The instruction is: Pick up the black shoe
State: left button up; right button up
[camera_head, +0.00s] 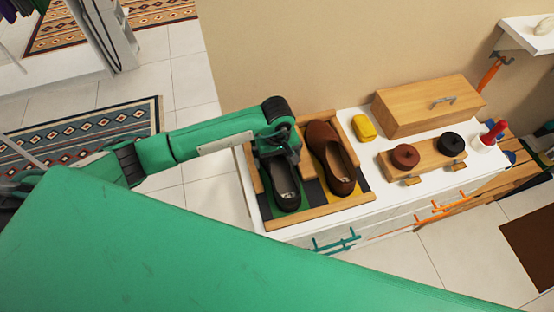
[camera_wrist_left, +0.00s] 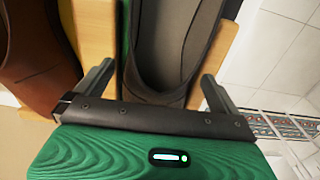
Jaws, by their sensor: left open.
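The black shoe (camera_head: 286,190) lies in the left, green-floored compartment of a wooden tray (camera_head: 318,211) on the white cabinet top. Contact cannot be told. My right gripper is not in view.
A brown shoe (camera_head: 333,157) lies in the right, yellow-floored compartment. A beige wall (camera_head: 300,52) stands behind.

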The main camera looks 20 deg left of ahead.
pick_arm(q)
jog(key=shift+f, duration=0.8)
jog(key=c, duration=1.1)
jog(key=shift+r, duration=0.1)
